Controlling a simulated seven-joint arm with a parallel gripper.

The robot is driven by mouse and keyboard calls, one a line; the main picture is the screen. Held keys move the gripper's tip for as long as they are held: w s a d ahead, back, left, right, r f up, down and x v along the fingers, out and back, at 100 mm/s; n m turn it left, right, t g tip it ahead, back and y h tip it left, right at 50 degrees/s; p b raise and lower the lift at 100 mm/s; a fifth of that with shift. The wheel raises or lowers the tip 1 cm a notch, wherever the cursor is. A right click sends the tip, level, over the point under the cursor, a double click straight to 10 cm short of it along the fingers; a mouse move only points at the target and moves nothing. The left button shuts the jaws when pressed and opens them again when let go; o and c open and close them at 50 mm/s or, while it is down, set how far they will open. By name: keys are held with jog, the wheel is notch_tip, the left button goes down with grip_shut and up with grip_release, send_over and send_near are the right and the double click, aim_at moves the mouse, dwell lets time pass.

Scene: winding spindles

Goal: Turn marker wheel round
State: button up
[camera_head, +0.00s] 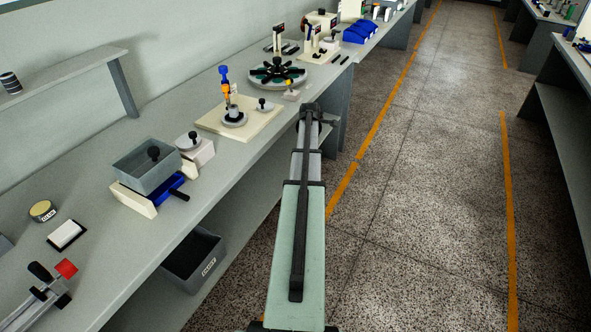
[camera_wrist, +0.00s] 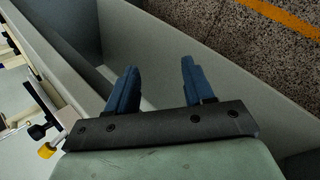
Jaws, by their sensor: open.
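A round grey wheel (camera_head: 277,75) with black spokes and green patches lies on the bench in the head view; it looks like the marker wheel. A small cream block with a yellow top (camera_head: 291,90) stands at its near edge. My arm reaches forward beside the bench's front edge, ending short of the wheel and to its right. In the wrist view my gripper (camera_wrist: 158,77) has two blue fingers spread apart with nothing between them. The fingers do not show clearly in the head view. The wheel cannot be made out in the wrist view.
A cream board (camera_head: 245,118) with a spindle and knobs stands nearer on the bench. A grey box (camera_head: 148,165) with a black knob is nearer still. The aisle floor (camera_head: 420,190) on the right is clear.

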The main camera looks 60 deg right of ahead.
jog(key=w+a+f+m+t+y, duration=0.1)
jog(key=w+a+f+m, duration=0.1)
jog(key=a+f, duration=0.8)
jog(key=shift+w+a+f+m, duration=0.35)
jog(key=shift+f+m, duration=0.35)
jog(key=shift+f, duration=1.2)
jog(key=shift+r+y, duration=0.1)
jog(key=shift+y, duration=0.2)
